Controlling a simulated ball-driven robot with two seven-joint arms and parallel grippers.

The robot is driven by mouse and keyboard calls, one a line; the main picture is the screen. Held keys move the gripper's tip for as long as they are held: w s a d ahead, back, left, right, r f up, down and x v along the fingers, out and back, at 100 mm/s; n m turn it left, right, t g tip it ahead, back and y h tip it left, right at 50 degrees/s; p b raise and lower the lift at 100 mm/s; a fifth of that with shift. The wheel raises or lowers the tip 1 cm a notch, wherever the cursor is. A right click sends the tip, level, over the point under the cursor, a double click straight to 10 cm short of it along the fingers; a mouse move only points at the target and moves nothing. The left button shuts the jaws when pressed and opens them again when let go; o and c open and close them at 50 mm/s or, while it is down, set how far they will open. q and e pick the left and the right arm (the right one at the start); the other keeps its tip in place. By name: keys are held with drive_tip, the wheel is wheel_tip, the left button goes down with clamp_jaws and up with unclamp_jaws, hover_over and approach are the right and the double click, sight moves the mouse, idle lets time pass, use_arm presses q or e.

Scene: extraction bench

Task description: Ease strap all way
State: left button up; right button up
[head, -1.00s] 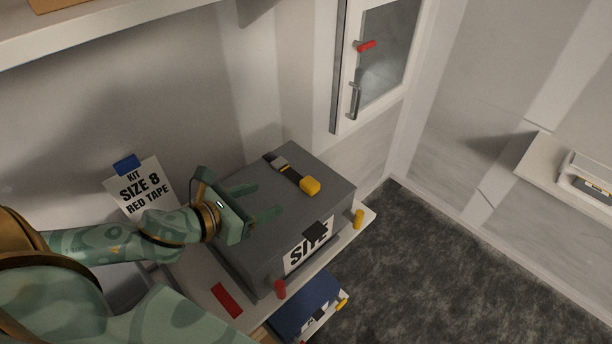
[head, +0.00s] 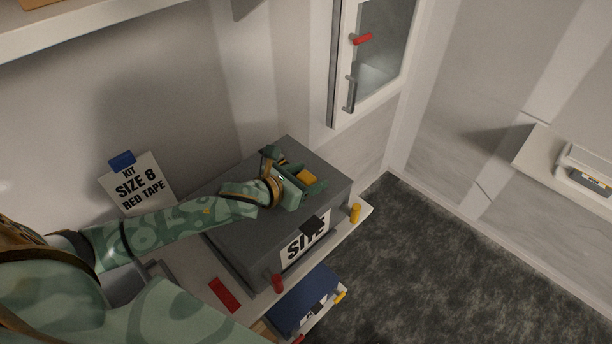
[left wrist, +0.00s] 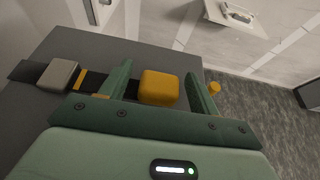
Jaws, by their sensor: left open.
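A black strap (left wrist: 94,83) lies across the top of a grey case (head: 240,222). It has a grey buckle (left wrist: 58,76) and a yellow end tab (left wrist: 159,90), which also shows in the head view (head: 307,178). My left gripper (left wrist: 158,72) is open over the case top, with one finger on each side of the yellow tab. The left finger crosses over the strap in the wrist view; a gap shows beside the tab. I cannot tell how deep the fingers reach. In the head view my left gripper (head: 309,180) hides most of the strap. My right gripper is out of view.
The case stands on a white shelf (head: 190,270) with red and yellow pegs at its front edge. A blue box (head: 303,298) sits lower down. A kit sign (head: 138,184) leans by the wall. A glass-door cabinet (head: 375,60) is behind; dark floor lies to the right.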

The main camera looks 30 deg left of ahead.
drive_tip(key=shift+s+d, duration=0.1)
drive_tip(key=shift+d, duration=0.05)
use_arm(q)
drive_tip(key=c, duration=0.4)
clamp_jaws()
drive_tip(key=a, duration=0.2)
drive_tip(key=w+a, duration=0.1)
drive_tip(key=a, duration=0.1)
drive_tip(key=w+a, duration=0.1)
drive_tip(key=a, duration=0.1)
drive_tip(key=shift+d, duration=0.1)
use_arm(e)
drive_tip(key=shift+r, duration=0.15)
use_arm(q)
drive_tip(key=shift+o, duration=1.7)
unclamp_jaws()
drive_tip(key=shift+o, duration=0.3)
